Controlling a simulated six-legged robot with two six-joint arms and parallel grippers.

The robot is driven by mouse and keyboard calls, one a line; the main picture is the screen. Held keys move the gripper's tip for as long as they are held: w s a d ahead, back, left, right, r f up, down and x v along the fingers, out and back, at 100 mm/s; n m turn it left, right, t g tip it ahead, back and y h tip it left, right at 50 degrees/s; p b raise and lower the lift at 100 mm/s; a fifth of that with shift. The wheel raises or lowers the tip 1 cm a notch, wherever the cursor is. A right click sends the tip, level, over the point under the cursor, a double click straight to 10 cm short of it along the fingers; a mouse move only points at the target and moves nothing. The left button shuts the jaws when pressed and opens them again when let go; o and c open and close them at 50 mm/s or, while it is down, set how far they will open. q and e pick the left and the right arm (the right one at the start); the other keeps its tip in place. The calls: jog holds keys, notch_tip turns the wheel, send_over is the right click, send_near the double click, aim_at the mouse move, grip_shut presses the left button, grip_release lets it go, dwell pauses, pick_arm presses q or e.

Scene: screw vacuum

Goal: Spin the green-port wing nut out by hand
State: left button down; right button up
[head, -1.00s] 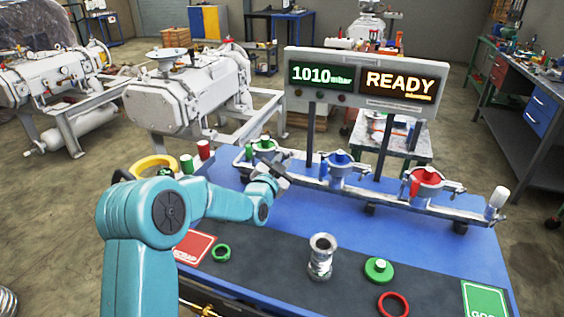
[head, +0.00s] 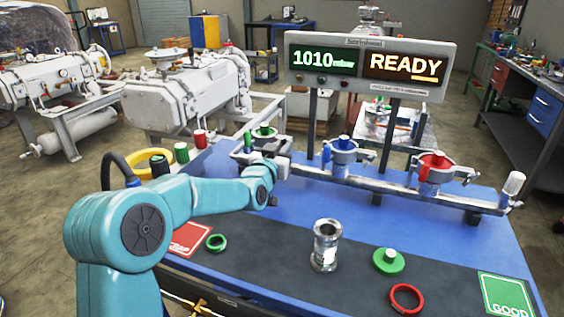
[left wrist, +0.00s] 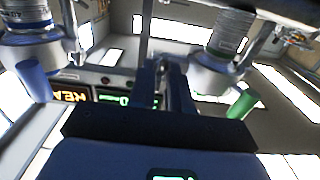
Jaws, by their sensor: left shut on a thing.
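The green port (head: 264,132) is at the left end of the metal manifold, partly covered by my left gripper. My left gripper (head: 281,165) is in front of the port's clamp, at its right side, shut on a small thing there. The wing nut itself is hidden by the jaws, and its turns cannot be seen. In the left wrist view the two dark fingers of my left gripper (left wrist: 163,80) stand close together, with the green port's clamp and green handle (left wrist: 243,104) to their right. My right gripper is not in view.
The blue port (head: 343,150) and red port (head: 435,168) follow along the manifold. The display (head: 366,65) reads 1010 mbar and READY.

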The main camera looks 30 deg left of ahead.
pick_arm(q)
jog(key=n+b, duration=0.7)
jog(key=n, duration=0.2)
jog(key=n+b, duration=0.7)
jog(key=n, duration=0.2)
jog(key=shift+r+n, duration=0.2)
jog(key=shift+n, duration=0.1)
jog(key=shift+r+n, duration=0.1)
jog(key=shift+n, duration=0.2)
jog(key=c, duration=1.4)
grip_release()
jog(key=shift+o, duration=0.6)
jog(key=shift+w, duration=0.15)
jog(key=shift+f, duration=0.2)
jog(key=shift+s+b, duration=0.2)
jog(key=shift+b, duration=0.1)
